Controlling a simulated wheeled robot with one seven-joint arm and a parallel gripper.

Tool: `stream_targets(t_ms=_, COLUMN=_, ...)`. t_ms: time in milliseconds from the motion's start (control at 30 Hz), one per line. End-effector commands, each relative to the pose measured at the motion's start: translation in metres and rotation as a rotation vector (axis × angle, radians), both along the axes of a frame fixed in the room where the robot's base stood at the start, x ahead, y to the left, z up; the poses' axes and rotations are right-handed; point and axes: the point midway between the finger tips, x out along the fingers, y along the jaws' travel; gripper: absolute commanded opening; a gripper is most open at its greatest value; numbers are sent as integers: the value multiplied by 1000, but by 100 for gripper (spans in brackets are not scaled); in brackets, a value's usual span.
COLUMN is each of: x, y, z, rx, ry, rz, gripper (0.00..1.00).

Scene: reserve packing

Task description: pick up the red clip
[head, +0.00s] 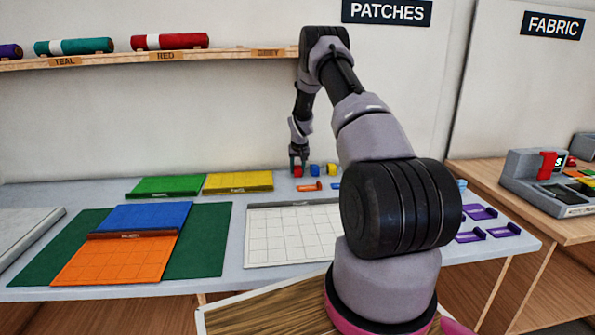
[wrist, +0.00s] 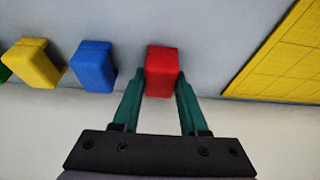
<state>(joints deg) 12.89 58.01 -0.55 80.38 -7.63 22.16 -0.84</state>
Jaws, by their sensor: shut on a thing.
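The red clip (wrist: 162,70) is a small red block between the two green fingers of my gripper (wrist: 160,92) in the wrist view. The fingers are shut on its sides. In the head view the red clip (head: 298,171) shows at the back of the table, right under my gripper (head: 298,164). I cannot tell whether it still touches the table.
A blue clip (wrist: 92,66) and a yellow clip (wrist: 35,63) stand in a row beside the red one. A yellow mat (head: 239,182) lies close by on the other side. A white gridded mat (head: 290,236) and orange clip (head: 309,186) lie nearer me. The wall is close behind.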

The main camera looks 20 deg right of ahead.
Motion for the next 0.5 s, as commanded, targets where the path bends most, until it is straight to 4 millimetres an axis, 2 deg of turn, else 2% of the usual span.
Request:
stream_targets(t_ms=267, x=-3, y=1, z=17, rx=-1, ry=-3, rz=0, gripper=3)
stream_targets(t_ms=500, x=-3, y=1, z=59, rx=-1, ry=-4, rz=0, gripper=3)
